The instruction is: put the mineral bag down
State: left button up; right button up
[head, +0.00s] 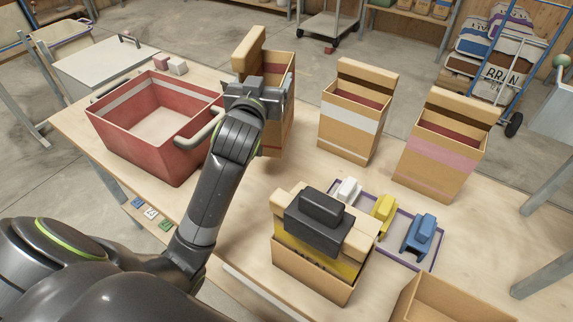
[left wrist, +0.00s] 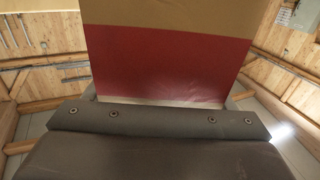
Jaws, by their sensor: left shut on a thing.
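A tall tan open-topped bag (head: 282,115), which I take as the mineral bag, stands upright at the back of the table, right of the red tub. My left gripper (head: 257,88) is shut on its near upper side and hides part of its front. Its tall back flap rises above the gripper. In the left wrist view, the bag (left wrist: 175,60) fills the middle, tan above a dark red band, right at the dark gripper body. I cannot tell whether its base touches the table. My right gripper is not in view.
The red tub (head: 148,150) is close on the left. A white-banded bag (head: 350,143) and a pink-banded bag (head: 432,172) stand to the right. A yellow-fronted bag (head: 310,265) with a black block (head: 318,225) is in front. A purple-edged tray (head: 437,250) holds small coloured pieces.

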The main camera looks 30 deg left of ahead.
pick_arm(q)
jog(key=shift+f+b, duration=0.4)
jog(key=shift+f, duration=4.4)
jog(key=shift+f, duration=0.15)
jog(key=o, duration=2)
jog(key=shift+s+f, duration=0.1)
jog(key=shift+o, duration=0.2)
jog(key=b+v, duration=0.1)
jog(key=v, duration=1.1)
